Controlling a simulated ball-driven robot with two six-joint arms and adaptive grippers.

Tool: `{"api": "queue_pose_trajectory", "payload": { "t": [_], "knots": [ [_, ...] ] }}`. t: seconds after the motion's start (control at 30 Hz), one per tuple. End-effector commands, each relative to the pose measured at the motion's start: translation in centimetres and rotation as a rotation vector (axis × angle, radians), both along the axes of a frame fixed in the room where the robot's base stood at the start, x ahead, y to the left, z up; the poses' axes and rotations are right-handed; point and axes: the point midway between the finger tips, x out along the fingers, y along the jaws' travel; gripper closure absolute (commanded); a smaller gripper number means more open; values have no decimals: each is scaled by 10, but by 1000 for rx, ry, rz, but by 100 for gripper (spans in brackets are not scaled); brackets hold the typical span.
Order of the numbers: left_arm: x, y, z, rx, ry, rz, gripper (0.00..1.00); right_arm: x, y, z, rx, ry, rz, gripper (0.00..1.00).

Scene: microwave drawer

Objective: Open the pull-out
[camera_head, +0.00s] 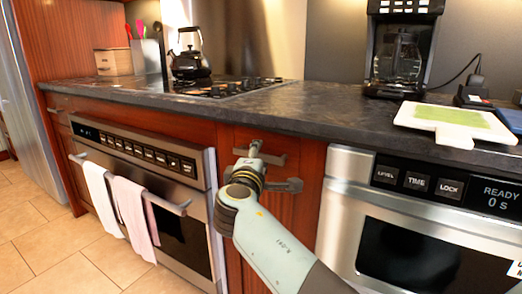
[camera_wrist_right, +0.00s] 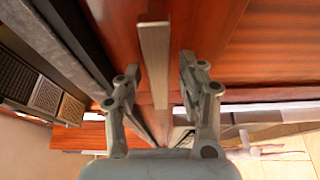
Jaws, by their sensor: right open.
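The narrow wooden pull-out front (camera_head: 305,200) stands between the oven and the microwave drawer, below the counter. It looks closed. Its grey bar handle (camera_head: 277,158) shows near the top, partly covered by my right gripper (camera_head: 271,167). In the right wrist view, the handle (camera_wrist_right: 155,45) lies between the two open fingers of the right gripper (camera_wrist_right: 160,75), with a gap on each side. The wood panel (camera_wrist_right: 205,45) shows behind it. My left gripper is in neither view.
The oven (camera_head: 185,235) with towels on its bar is at the left. The microwave drawer (camera_head: 345,210) is at the right. The dark counter (camera_head: 320,105) above holds a kettle (camera_head: 190,63), a coffee maker (camera_head: 400,60) and a cutting board (camera_head: 455,130). Tiled floor (camera_head: 85,265) shows at lower left.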

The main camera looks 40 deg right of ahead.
Motion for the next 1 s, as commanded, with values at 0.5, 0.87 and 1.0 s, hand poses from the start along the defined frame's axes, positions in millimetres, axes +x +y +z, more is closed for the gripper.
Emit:
{"api": "queue_pose_trajectory", "payload": {
  "t": [0.5, 0.87, 1.0],
  "knots": [
    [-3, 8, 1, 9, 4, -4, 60, -1, 1, 0, 1, 1, -1, 83],
    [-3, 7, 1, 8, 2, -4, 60, 0, 1, 0, 0, 0, -1, 100],
    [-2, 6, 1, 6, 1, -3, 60, 0, 1, 0, 1, -1, -1, 100]
  ]
}}
